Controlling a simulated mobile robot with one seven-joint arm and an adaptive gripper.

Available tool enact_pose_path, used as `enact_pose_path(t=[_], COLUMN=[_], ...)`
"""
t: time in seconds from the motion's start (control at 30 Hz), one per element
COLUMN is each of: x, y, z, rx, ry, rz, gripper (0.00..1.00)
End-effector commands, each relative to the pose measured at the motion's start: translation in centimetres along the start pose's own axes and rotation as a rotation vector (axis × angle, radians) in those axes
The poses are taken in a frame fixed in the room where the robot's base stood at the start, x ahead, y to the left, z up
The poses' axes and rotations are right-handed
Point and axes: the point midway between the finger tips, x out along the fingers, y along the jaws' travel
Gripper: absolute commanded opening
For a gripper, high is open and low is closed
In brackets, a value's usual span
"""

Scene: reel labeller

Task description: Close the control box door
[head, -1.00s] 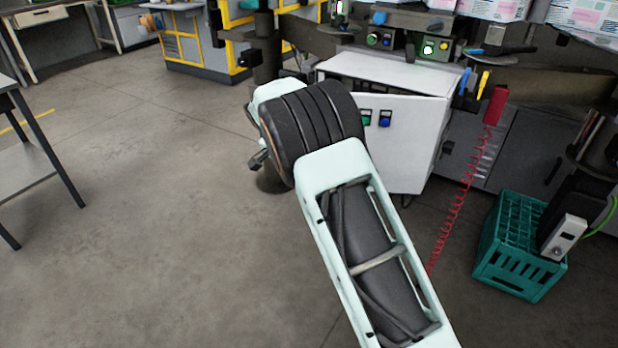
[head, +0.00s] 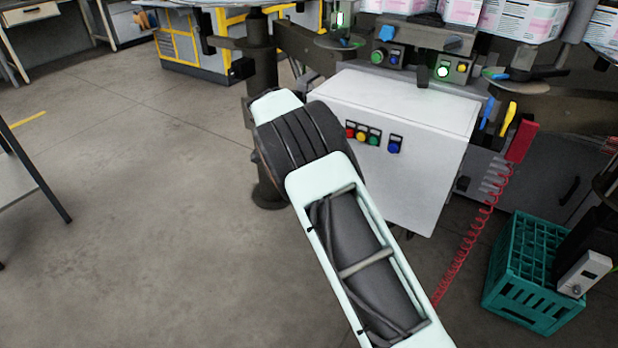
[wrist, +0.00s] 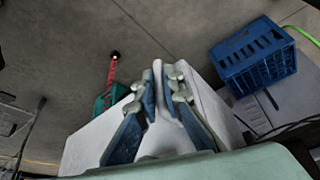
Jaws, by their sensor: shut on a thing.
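The white control box (head: 400,95) stands under the machine in the head view. Its white front (head: 415,180), with red, yellow, green and blue buttons, lines up with the top edge where it shows; my arm hides its left and lower part. I cannot tell whether the door is fully flush. My gripper (wrist: 160,78) shows in the wrist view, its blue-grey fingers closed around a narrow white upright part (wrist: 160,100), seemingly the door's edge. White box surfaces spread on both sides of the fingers. In the head view my gripper is hidden behind my arm.
A teal crate (head: 501,284) stands on the floor at the right, beside a red coiled hose (head: 462,250). A blue crate (wrist: 252,58) shows in the wrist view. A dark post (head: 263,85) stands left of the box.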

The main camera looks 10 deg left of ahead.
Motion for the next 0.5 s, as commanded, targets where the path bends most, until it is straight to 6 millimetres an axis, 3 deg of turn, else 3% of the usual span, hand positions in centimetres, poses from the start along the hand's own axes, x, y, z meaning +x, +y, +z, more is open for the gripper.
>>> enact_pose_path(t=[0.5], x=[0.06], y=[-0.17], z=[-0.49], rx=[0.002], ry=[0.008], rz=[-0.009], gripper=[0.0])
